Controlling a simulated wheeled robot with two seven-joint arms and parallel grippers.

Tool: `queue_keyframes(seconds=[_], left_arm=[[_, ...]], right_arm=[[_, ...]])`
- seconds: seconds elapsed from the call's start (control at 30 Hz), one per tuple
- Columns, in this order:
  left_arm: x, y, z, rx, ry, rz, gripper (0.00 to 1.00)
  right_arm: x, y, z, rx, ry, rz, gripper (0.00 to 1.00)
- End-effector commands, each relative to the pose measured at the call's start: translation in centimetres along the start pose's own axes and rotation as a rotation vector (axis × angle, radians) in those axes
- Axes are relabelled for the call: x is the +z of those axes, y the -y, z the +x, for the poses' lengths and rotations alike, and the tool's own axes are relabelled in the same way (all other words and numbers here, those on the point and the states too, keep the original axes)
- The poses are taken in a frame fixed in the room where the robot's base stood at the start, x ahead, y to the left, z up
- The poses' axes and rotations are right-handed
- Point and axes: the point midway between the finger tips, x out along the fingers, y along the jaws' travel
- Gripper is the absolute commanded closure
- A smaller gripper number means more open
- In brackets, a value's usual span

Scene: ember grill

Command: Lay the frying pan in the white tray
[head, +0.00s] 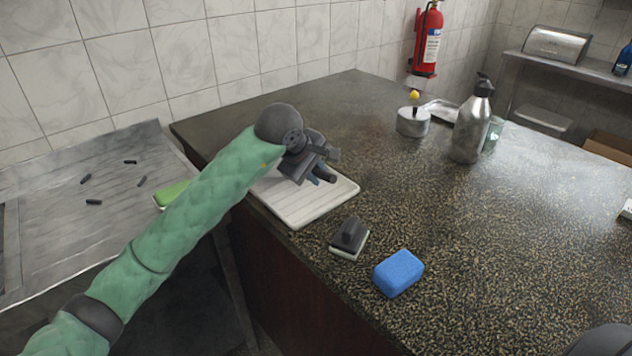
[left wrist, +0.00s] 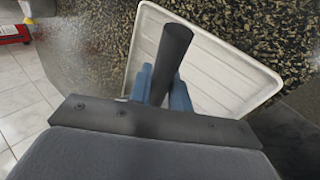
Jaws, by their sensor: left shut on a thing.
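The white tray (head: 315,205) lies on the dark speckled counter near its left edge; it has a ribbed floor and a low rim. It also shows in the left wrist view (left wrist: 235,72). My left gripper (head: 322,175) is over the tray. Its blue fingers are shut on a dark round bar (left wrist: 174,55), which looks like the frying pan's handle. The handle crosses over the tray in the wrist view. I cannot make out the pan's body in either view, nor whether it touches the tray.
A dark-handled scrubber (head: 349,238) and a blue sponge (head: 398,273) lie in front of the tray. A lidded pot (head: 412,123) and a steel bottle (head: 469,125) stand farther back. A green block (head: 171,194) lies on the steel surface at left. The counter's middle is clear.

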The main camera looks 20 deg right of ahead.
Motion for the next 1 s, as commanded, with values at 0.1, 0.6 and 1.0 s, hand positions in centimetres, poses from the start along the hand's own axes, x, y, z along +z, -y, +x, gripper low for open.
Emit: queue_keyframes(seconds=[0.1, 0.6, 1.0], left_arm=[[0.1, 0.7, 1.0, -0.001, 0.003, -0.002, 1.0], [0.1, 1.8, 2.7, -0.001, 0.0, 0.0, 0.79], [0.1, 1.8, 2.6, -0.001, -0.001, 0.0, 0.59]], right_arm=[[0.0, -0.2, -1.0, 0.009, 0.013, 0.002, 0.64], [0.4, -1.1, -1.9, 0.031, 0.046, 0.012, 0.64], [0.0, -0.9, -1.9, 0.027, 0.036, 0.01, 0.64]])
